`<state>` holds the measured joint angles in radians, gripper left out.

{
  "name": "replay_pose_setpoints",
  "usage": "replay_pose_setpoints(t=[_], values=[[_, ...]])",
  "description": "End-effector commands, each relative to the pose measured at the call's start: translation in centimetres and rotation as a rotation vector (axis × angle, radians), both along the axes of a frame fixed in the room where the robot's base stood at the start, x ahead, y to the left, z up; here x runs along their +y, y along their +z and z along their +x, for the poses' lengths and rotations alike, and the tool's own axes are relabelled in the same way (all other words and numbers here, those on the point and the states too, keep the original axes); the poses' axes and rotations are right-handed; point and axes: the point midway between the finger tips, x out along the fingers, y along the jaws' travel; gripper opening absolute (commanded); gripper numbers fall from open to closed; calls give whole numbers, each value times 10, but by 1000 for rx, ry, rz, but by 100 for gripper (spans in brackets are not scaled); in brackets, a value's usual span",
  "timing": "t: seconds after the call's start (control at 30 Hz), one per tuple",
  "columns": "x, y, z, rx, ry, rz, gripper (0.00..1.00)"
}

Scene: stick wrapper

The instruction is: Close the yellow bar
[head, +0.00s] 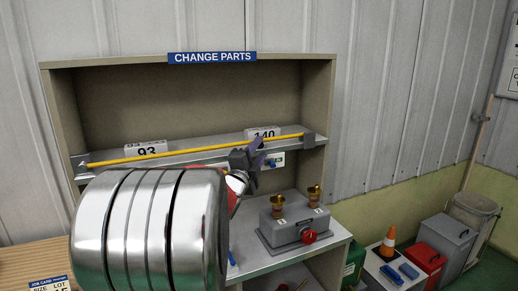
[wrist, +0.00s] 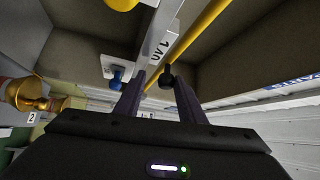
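The yellow bar (head: 190,149) runs lengthwise along the front of the upper shelf, between a grey bracket (head: 80,165) at the left and another (head: 308,139) at the right. My gripper (head: 254,152) is at the bar's right half, close to the 140 label; my silver arm hides part of the shelf below. In the wrist view, the bar (wrist: 200,32) slopes down toward the space between my fingers (wrist: 156,80). The fingers are apart, with a gap wider than the bar. I cannot tell whether they touch it.
The shelf unit (head: 322,100) has labels 93 (head: 152,148) and 140 (head: 262,132). A grey box (head: 296,229) with brass parts and a red knob stands on the lower shelf. A blue knob (wrist: 117,74) is left of my fingers. Bins and a cone (head: 388,244) stand at right.

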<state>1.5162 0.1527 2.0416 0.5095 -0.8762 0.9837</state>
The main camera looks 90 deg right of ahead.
Motion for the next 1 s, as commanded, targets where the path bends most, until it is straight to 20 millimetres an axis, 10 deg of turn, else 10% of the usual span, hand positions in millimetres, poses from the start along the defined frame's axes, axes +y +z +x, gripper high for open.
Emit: replay_pose_setpoints(t=[1.0], values=[[29,-4,10,3,3,1,40]])
